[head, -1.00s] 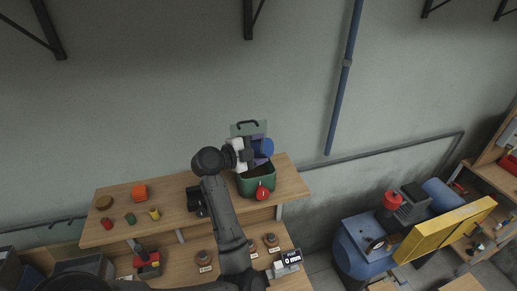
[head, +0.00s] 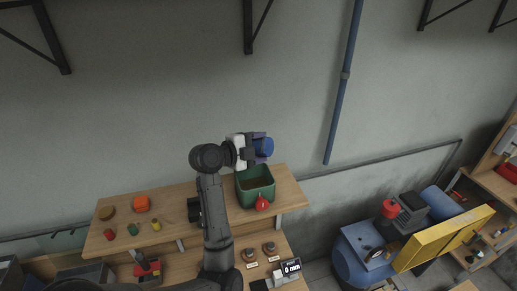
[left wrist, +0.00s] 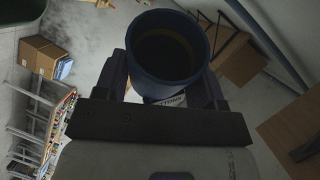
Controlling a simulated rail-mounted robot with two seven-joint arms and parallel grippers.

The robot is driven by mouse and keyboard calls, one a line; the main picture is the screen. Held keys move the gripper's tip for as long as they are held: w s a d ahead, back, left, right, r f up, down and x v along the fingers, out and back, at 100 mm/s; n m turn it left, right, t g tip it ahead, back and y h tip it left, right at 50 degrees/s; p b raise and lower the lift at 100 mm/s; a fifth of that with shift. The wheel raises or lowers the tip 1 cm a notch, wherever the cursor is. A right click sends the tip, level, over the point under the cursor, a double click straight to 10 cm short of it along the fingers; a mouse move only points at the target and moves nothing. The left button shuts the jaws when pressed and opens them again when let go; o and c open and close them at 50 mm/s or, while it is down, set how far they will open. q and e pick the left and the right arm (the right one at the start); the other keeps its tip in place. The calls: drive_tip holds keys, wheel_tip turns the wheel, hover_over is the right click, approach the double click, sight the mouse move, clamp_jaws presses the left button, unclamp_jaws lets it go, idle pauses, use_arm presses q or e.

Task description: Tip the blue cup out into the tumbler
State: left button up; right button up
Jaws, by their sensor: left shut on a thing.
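My left gripper (head: 254,149) is shut on the blue cup (head: 263,147), which it holds in the air above the back of an open green tub (head: 256,186). This tub looks like the tumbler; its inside is brownish. In the left wrist view the round mouth of the cup (left wrist: 167,50) faces the camera, with a dark, brownish inside. Its contents are too dark to make out. The cup looks tilted in the head view, but I cannot tell how far. My right gripper is not in view.
A red piece (head: 262,203) is at the tub's front. The wooden shelf (head: 178,213) also carries an orange block (head: 141,204), a brown round piece (head: 106,213) and small coloured pieces to the left. A blue compressor (head: 352,253) stands at the right.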

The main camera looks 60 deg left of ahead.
use_arm(q)
drive_tip(key=shift+s+a+r+m+g+y+p, duration=0.1)
drive_tip(key=shift+r+m+g+y+p, duration=0.2)
drive_tip(key=shift+m+g+y, duration=0.35)
drive_tip(key=shift+r+m+g+p, duration=0.1)
drive_tip(key=shift+m+g+p, duration=0.25)
drive_tip(key=shift+m, duration=0.4)
drive_tip(key=m+g+y+p, duration=0.1)
drive_tip(key=p, duration=0.1)
drive_tip(key=r+m+g+y+p, duration=0.1)
drive_tip(key=m, duration=0.1)
drive_tip(key=shift+r+p, duration=0.1)
drive_tip(key=shift+p, duration=0.25)
drive_tip(key=shift+f+m+y, duration=0.2)
drive_tip(key=shift+m+y, duration=0.15)
drive_tip(key=shift+m, duration=0.05)
drive_tip(key=shift+r+m+g+y+b, duration=0.1)
drive_tip(key=shift+m+g+y+b, duration=0.25)
drive_tip(key=shift+m+g+y, duration=0.3)
drive_tip(key=shift+r+m+g+y, duration=0.3)
drive_tip(key=shift+m+g+y, duration=0.15)
drive_tip(key=shift+m+y, duration=0.6)
drive_tip(key=shift+r+m, duration=0.1)
drive_tip(key=shift+m, duration=0.3)
drive_tip(key=shift+c, duration=0.9)
drive_tip(key=shift+r+m+g+y, duration=0.1)
drive_tip(key=shift+m+g+y, duration=0.4)
drive_tip(key=shift+m+y, duration=0.55)
